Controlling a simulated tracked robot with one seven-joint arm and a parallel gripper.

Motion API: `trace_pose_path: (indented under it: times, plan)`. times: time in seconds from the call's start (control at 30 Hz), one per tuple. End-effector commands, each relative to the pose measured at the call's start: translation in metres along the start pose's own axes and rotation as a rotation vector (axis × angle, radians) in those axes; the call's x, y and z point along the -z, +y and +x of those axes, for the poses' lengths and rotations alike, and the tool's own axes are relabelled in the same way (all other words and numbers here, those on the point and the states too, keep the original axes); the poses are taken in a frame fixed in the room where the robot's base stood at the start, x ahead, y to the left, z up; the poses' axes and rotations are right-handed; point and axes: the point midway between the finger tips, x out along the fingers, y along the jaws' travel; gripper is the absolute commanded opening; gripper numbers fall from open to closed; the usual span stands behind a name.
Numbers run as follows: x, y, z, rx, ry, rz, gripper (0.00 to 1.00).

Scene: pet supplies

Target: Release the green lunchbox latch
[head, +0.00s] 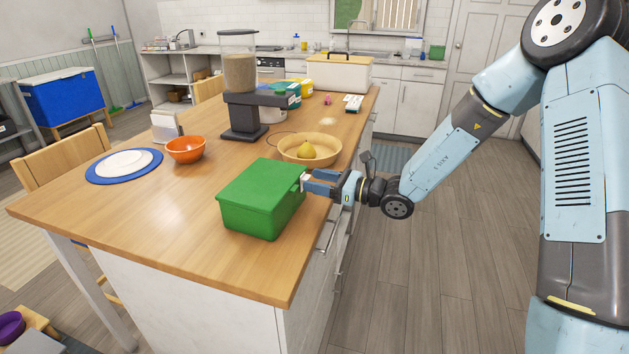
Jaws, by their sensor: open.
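The green lunchbox (258,200) sits with its lid down on the wooden island top, close to the right edge. A small white latch (304,181) shows on its right side, partly hidden by my fingers. My gripper (310,183) comes in from the right, with its blue fingers open at the latch. I cannot tell whether the fingers touch the latch or only stand around it.
A wooden bowl (323,158) with a yellow fruit stands just behind the lunchbox. An orange bowl (185,149), a feeder-like dispenser (240,85) and a white plate on a blue mat (92,170) are farther left. The island top (150,225) left of the lunchbox is clear.

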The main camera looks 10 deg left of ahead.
Motion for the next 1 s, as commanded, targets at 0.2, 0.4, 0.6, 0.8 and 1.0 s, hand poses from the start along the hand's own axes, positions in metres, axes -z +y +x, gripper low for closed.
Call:
trace_pose_path:
  times: [0.2,0.4,0.6,0.8,1.0]
  plan:
    - [-0.0002,0.0003,0.0089,-0.001,-0.001,0.000,0.57]
    - [-0.0002,0.0001,0.0089,0.000,0.000,0.000,0.57]
    - [-0.0002,0.0000,0.0087,0.000,0.000,0.000,0.41]
    - [-0.0003,-0.0001,0.0086,0.000,0.000,0.000,0.22]
    - [-0.0003,-0.0003,0.0084,0.001,0.000,-0.001,0.03]
